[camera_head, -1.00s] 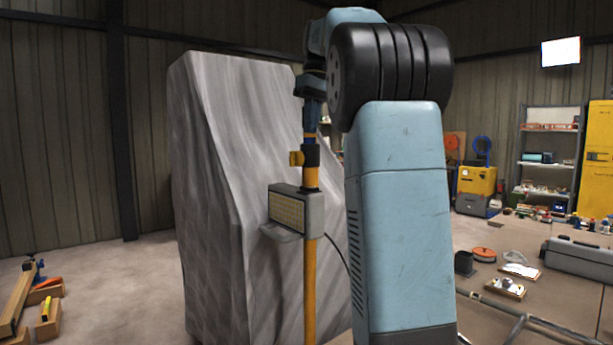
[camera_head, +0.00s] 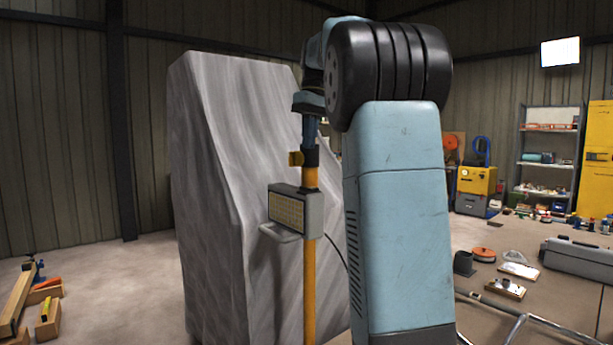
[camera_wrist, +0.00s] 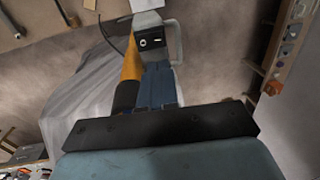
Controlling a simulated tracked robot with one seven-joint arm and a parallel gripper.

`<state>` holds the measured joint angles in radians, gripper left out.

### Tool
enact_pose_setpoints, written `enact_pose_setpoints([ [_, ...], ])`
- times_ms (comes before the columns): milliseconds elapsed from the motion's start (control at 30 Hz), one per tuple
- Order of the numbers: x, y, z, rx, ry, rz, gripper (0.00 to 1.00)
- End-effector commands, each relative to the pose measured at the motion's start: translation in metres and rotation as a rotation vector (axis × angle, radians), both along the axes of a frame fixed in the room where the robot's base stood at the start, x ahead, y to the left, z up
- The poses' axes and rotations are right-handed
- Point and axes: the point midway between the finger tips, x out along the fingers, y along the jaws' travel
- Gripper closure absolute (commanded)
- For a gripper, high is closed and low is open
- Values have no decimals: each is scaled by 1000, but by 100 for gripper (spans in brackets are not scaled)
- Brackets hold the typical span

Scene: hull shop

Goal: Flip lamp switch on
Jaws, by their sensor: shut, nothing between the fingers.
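The lamp (camera_head: 289,209) is a grey box with a pale yellow gridded face, mounted on an orange pole (camera_head: 309,280) in the head view. I cannot tell whether it is lit. In the wrist view, the back of the lamp (camera_wrist: 168,37) shows a dark switch plate (camera_wrist: 151,42) with small light marks; the switch's position is too small to read. My gripper (camera_wrist: 157,66) is shut and empty, its blue fingers pointing at the lamp's back just below the plate. I cannot tell whether they touch. In the head view, my gripper (camera_head: 310,138) is above the lamp, by the pole's top.
A tall block under a grey sheet (camera_head: 215,200) stands close behind and left of the pole. A dark cable (camera_head: 337,255) hangs from the lamp. A workbench with a grey case (camera_head: 580,262) is at right. Timber pieces (camera_head: 20,300) lie at far left.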

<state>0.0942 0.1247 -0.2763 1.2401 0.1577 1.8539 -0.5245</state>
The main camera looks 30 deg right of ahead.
Motion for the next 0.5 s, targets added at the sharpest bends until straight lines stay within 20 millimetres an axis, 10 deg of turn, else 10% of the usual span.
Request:
enact_pose_setpoints([
  [500, -3, 12, -80, 1, 0, 1, 100],
])
